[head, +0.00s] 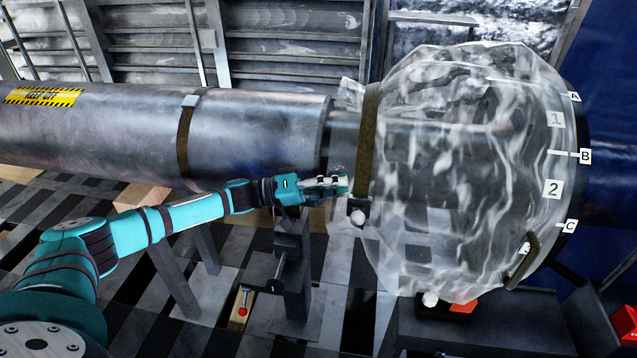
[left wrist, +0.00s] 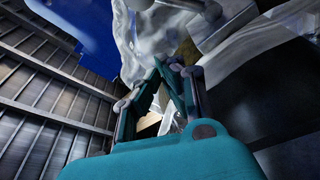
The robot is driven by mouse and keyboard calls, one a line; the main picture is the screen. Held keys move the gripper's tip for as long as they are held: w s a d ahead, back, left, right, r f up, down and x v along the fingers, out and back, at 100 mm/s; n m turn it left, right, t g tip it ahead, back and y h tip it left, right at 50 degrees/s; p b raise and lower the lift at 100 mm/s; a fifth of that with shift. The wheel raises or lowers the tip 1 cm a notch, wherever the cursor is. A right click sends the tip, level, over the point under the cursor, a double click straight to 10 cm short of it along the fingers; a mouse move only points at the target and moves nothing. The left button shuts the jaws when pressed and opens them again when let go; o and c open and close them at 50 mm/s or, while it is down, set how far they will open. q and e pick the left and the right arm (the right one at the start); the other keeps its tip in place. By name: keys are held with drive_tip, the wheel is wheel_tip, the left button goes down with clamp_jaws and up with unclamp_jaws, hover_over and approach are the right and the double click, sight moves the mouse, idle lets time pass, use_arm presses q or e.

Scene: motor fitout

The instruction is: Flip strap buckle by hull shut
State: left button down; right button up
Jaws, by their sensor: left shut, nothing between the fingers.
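A clear crinkled plastic cover (head: 465,170) wraps the big end of the metal tube beside the blue hull (head: 615,120). A brown strap (head: 370,130) rings the cover's narrow end, with a dark buckle (head: 357,204) and a white ball knob (head: 358,218) at its bottom. Another brown strap piece (head: 522,262) shows at the wide end by the hull, with a white knob (head: 430,299) low down. My left gripper (head: 343,187) is shut and empty just left of the nearer buckle; its fingertips also show in the left wrist view (left wrist: 172,80). I cannot tell whether either buckle is shut. My right gripper is out of view.
A long metal tube (head: 90,130) with another strap (head: 185,140) runs left on dark stands (head: 292,260). A dark box with a red patch (head: 462,305) stands under the cover. Labels line the flange at right.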

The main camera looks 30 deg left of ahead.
sight(358, 215)
use_arm(q)
drive_tip(key=x, duration=0.4)
drive_tip(key=shift+r+p, duration=0.15)
drive_tip(key=shift+p, duration=0.25)
drive_tip(key=s+f, duration=0.1)
drive_tip(key=s+p, duration=0.1)
drive_tip(key=s, duration=0.1)
drive_tip(key=shift+d+f, duration=0.1)
drive_tip(key=shift+f, duration=0.3)
drive_tip(key=shift+s+f, duration=0.15)
drive_tip(key=shift+s, duration=0.15)
